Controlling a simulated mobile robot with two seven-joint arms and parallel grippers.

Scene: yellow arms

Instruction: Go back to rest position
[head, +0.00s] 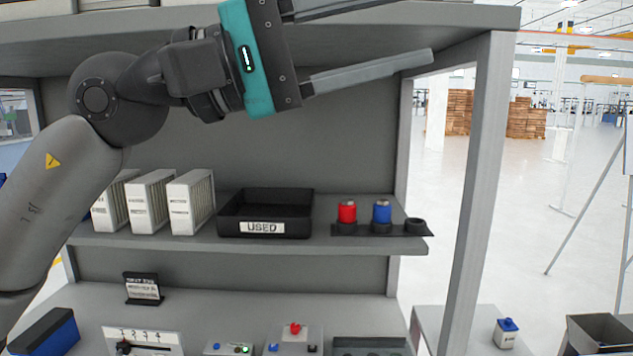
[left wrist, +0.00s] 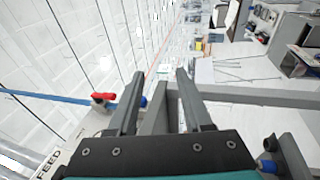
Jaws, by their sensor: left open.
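My left gripper (head: 388,38) is raised high in front of the upper part of the grey shelf unit, with its arm coming in from the left. One finger and part of the other show in the head view; the top is cut off. In the left wrist view my left gripper (left wrist: 158,88) shows two fingers apart with nothing between them. My right gripper is not in view.
On the shelf (head: 330,243) stand white filter-like boxes (head: 150,203), a black tray (head: 265,212) marked USED, and a rack with a red (head: 347,211) and a blue (head: 381,211) cylinder. The bench below holds control boxes (head: 295,341). A shelf post (head: 477,190) stands right; open floor lies beyond.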

